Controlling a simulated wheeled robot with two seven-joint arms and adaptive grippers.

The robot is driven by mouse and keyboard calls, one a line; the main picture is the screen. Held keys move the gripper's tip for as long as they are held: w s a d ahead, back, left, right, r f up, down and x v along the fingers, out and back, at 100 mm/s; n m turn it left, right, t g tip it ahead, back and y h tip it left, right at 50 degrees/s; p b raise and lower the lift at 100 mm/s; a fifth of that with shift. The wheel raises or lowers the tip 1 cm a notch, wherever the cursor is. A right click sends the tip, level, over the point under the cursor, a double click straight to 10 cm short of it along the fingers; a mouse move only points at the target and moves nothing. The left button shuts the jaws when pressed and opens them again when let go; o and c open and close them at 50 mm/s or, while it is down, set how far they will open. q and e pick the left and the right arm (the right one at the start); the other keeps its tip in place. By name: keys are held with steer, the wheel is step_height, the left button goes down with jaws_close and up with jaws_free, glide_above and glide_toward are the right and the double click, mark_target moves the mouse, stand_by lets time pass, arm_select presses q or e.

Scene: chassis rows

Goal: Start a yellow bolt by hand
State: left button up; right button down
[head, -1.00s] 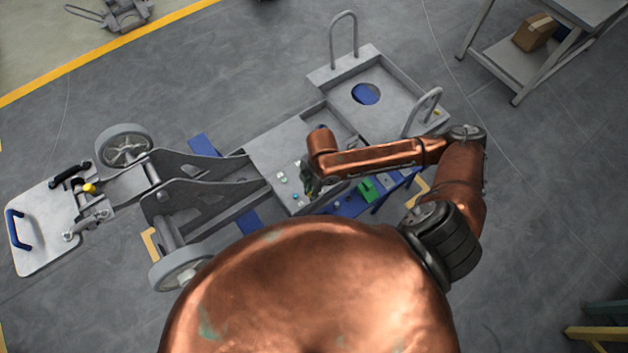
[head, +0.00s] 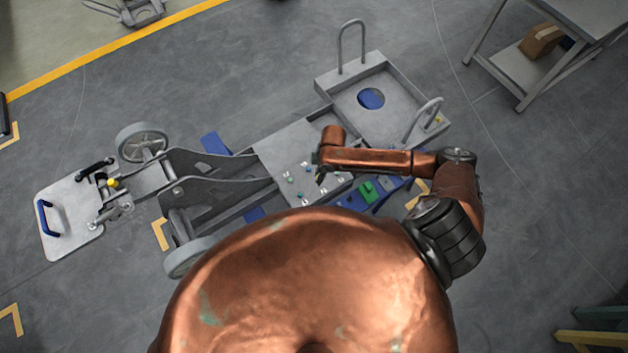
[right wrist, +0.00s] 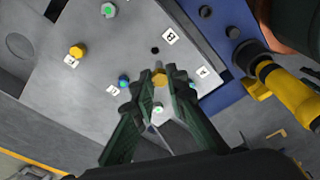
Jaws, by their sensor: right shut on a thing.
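In the right wrist view my right gripper (right wrist: 158,82) is shut on a yellow bolt (right wrist: 159,75), held between its dark green fingertips over the grey chassis plate (right wrist: 130,32). Whether the held bolt touches the plate I cannot tell. Another yellow bolt (right wrist: 77,50) stands on the plate at the left. In the head view my right gripper (head: 318,172) is mostly hidden by its arm, above the plate (head: 272,148). My left gripper is not in view.
A blue bolt (right wrist: 123,80) and a green-marked bolt (right wrist: 108,10) stand on the plate. Dark bolts (right wrist: 233,32) sit on the blue surface beside it. A yellow tool (right wrist: 292,92) lies at the right.

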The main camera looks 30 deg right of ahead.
steer(key=shift+w+d+f, duration=0.1)
steer(key=shift+d+f, duration=0.1)
steer(key=shift+f, duration=0.05)
steer(key=shift+f+b, duration=0.35)
steer(key=shift+b, duration=0.05)
step_height(320, 180, down, 3)
steer(key=b, duration=0.3)
steer(key=shift+w+r, duration=0.1)
steer(key=shift+r, duration=0.05)
steer(key=n+g+b, duration=0.1)
steer(key=n+b, duration=0.6)
steer(key=b, duration=0.2)
steer(key=shift+r, duration=0.1)
steer(key=shift+w+r+n+p, duration=0.1)
steer(key=shift+r+n+p, duration=0.3)
steer(key=shift+n+p, duration=0.4)
steer(key=n, duration=0.2)
steer(key=shift+n, duration=0.4)
steer(key=n+g, duration=0.1)
steer(key=n, duration=0.2)
steer(key=shift+f+p, duration=0.1)
steer(key=shift+p, duration=0.3)
steer(key=shift+p, duration=0.35)
